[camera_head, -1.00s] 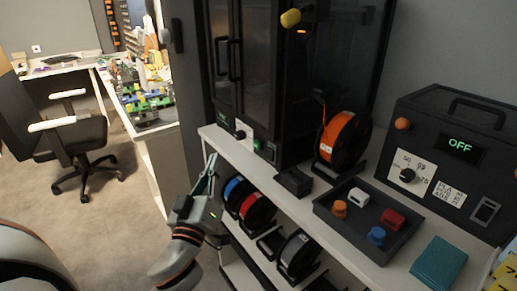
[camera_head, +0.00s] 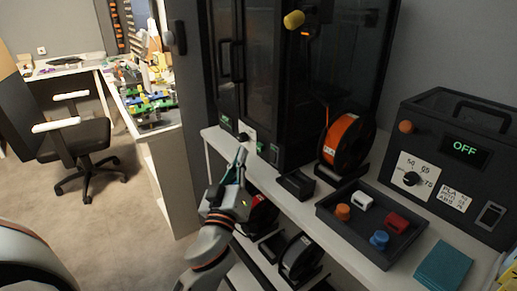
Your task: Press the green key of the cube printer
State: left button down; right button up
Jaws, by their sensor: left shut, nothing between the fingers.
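The printer (camera_head: 265,75) is a tall black case with dark glass on the shelf top at the centre. A small green key (camera_head: 260,147) shows low on its front, right of a white knob (camera_head: 243,137). My left gripper (camera_head: 240,153) is shut and empty, fingers pointing up, just left of and below the green key in the picture. I cannot tell how far the fingertips are from the printer front. My right gripper is not in view.
An orange spool (camera_head: 347,139) and a small black box (camera_head: 297,184) stand right of the printer. A dark tray (camera_head: 345,229) holds coloured pieces. Open floor (camera_head: 120,215) lies left.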

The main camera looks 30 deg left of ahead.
pick_arm(q)
jog(key=shift+w+d, duration=0.35)
jog(key=shift+w, duration=0.55)
dwell(0.5)
jog(key=shift+w+d, duration=0.1)
jog(key=shift+w, duration=0.05)
jog(key=shift+w+d, duration=0.1)
jog(key=shift+w, duration=0.15)
jog(key=shift+w+d, duration=0.2)
jog(key=shift+w, duration=0.25)
dwell(1.1)
jog(key=shift+s, duration=0.15)
jog(key=shift+s+a, duration=0.35)
jog(key=shift+s, duration=0.4)
